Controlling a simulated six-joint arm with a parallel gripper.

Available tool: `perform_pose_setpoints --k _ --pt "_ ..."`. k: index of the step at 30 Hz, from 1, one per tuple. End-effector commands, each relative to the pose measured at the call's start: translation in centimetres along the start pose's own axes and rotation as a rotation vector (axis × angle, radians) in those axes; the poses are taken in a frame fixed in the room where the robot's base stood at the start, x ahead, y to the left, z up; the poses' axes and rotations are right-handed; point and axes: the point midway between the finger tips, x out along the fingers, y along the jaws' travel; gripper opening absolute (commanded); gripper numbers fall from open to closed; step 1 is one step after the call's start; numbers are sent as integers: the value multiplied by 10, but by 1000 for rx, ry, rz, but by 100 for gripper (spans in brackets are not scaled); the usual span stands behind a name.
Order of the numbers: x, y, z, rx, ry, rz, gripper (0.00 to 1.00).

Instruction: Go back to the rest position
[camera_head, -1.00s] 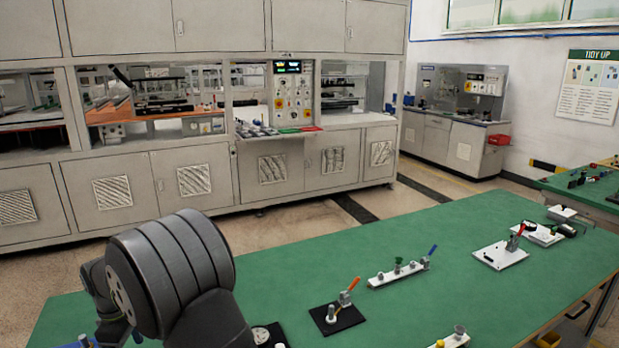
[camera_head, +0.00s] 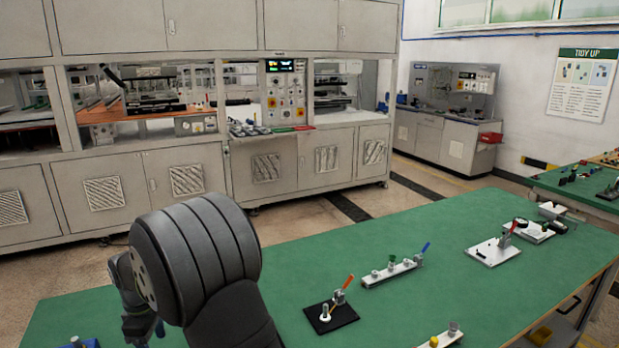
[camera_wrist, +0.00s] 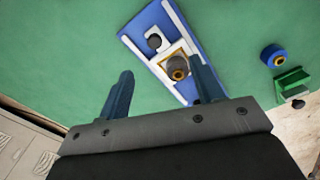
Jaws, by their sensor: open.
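In the wrist view my gripper (camera_wrist: 162,95) is open, its two dark blue fingers apart with nothing held between them. It is over the green table (camera_wrist: 60,60). A blue and white fixture (camera_wrist: 150,28) lies on the table beyond the fingers. The right finger covers part of the fixture's near end. In the head view my arm stands at the lower left and the fingertips are not clearly seen.
A blue ring-like part (camera_wrist: 272,57) and a green block (camera_wrist: 292,84) are at the right in the wrist view.

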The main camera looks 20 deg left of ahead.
Motion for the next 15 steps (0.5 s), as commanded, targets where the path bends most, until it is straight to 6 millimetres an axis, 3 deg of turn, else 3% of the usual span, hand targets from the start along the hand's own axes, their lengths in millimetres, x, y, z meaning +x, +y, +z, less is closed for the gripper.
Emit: perform_pose_setpoints --k 8,15 --pt "-30 13 48 4 1 1 61" --pt "-23 -34 53 96 -1 -1 61"
